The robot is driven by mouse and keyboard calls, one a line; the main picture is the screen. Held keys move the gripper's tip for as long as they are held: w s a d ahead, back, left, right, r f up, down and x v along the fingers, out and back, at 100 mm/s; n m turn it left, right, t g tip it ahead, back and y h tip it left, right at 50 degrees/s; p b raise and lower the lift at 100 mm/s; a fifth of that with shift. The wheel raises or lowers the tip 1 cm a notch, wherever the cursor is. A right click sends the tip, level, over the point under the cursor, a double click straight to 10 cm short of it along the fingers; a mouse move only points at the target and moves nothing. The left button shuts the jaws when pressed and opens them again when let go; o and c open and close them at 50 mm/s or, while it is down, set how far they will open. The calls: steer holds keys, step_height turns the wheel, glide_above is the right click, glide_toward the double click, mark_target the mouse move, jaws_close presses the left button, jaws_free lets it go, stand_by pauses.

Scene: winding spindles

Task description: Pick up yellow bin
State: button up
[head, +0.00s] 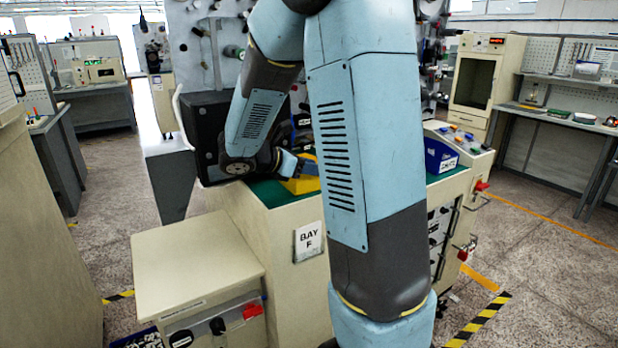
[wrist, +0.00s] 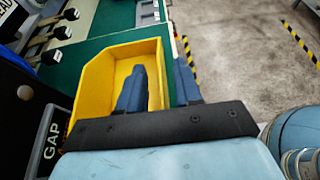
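The yellow bin (head: 302,186) sits on the green top of the bench marked BAY F in the head view, partly hidden behind my arm. In the wrist view the yellow bin (wrist: 97,83) is seen from above and looks empty. My gripper (wrist: 160,75) straddles the bin's right wall. One blue finger is inside the bin and the other is outside, over the green surface. A gap shows between the inside finger and the wall, so the gripper looks open. In the head view my gripper (head: 306,166) is at the bin, mostly hidden.
A blue bin (head: 440,156) stands on the same bench to the right. A black box (head: 205,130) is at the left, close to my wrist. Black levers (wrist: 60,33) and a GAP label (wrist: 52,130) lie left of the bin. Open floor (wrist: 245,50) lies right of the bench.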

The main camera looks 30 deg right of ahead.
steer(key=shift+d+f, duration=0.3)
steer(key=shift+d, duration=0.3)
jaws_close()
